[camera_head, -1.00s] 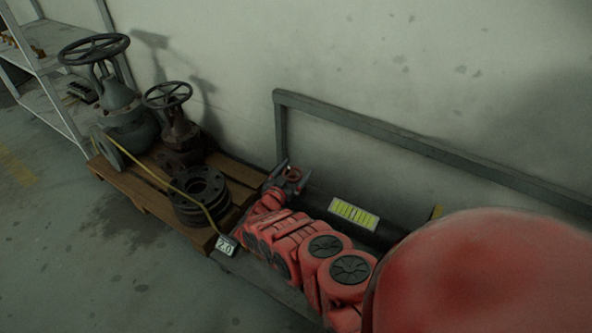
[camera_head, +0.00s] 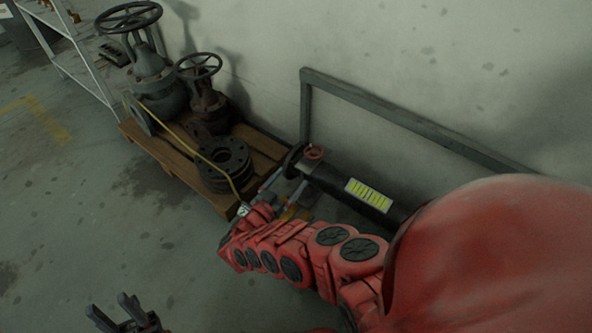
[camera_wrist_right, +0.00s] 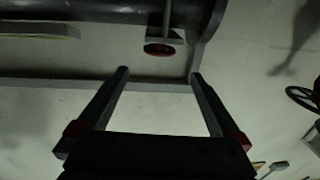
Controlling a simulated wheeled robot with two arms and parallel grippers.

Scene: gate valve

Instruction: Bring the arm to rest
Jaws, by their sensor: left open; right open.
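My right arm reaches from the lower right towards the pipe, with my right gripper (camera_head: 284,184) at its end. Its two fingers are apart with nothing between them, and they show open in the right wrist view (camera_wrist_right: 158,74). A small red handwheel (camera_head: 315,152) on the dark pipe is just beyond the fingertips, apart from them; it also shows in the wrist view (camera_wrist_right: 159,49). My left gripper (camera_head: 112,307) is at the bottom left edge over the floor, open and empty.
A wooden pallet (camera_head: 170,160) holds a large gate valve (camera_head: 156,80), a smaller valve (camera_head: 207,108) and black flanges (camera_head: 225,160). Floor at left is clear.

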